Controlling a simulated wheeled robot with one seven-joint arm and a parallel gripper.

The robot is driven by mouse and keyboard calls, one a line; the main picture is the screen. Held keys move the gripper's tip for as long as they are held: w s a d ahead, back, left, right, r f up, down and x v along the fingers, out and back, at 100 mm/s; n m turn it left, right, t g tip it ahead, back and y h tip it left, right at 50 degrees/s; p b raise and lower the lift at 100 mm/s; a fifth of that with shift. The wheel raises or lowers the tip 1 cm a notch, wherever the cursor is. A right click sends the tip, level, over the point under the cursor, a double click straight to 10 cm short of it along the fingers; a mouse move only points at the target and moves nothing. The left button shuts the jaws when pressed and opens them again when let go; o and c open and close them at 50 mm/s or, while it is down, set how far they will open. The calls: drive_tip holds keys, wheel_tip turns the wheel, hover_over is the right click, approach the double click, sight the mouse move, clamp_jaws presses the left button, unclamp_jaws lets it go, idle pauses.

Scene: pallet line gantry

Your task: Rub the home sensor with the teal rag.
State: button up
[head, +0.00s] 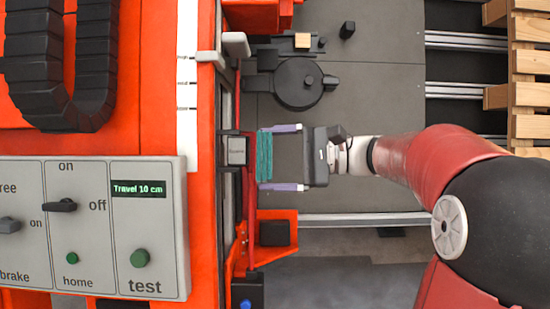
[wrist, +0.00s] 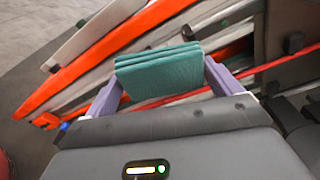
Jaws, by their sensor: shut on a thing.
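My gripper (head: 263,158) is shut on the folded teal rag (head: 265,155), with one lilac finger on either side of it. The rag also shows in the wrist view (wrist: 160,75), its layered folds facing away from the palm. In the head view the rag is just right of a small grey block (head: 236,151) on the orange gantry's edge. I cannot tell whether they touch. No part is labelled as the home sensor, so I cannot tell for sure which it is.
A control panel (head: 90,279) with a "home" lamp (head: 72,258) and "test" button (head: 140,258) stands at lower left. A round black fixture (head: 298,84) lies above the gripper. A black box with a blue top (head: 246,303) is below. Wooden pallets (head: 530,62) stand at right.

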drive_tip(key=shift+a, duration=0.95)
drive_tip(key=shift+w+d+p, duration=0.15)
drive_tip(key=shift+w+p, duration=0.5)
drive_tip(key=shift+w, duration=1)
drive_tip(key=shift+s+a, duration=0.15)
drive_tip(key=shift+s, duration=0.7)
drive_tip(key=shift+s+a, duration=0.1)
drive_tip(key=shift+s, duration=0.75)
drive_tip(key=shift+d, duration=0.1)
drive_tip(key=shift+d, duration=2.9)
drive_tip(key=shift+p, duration=0.3)
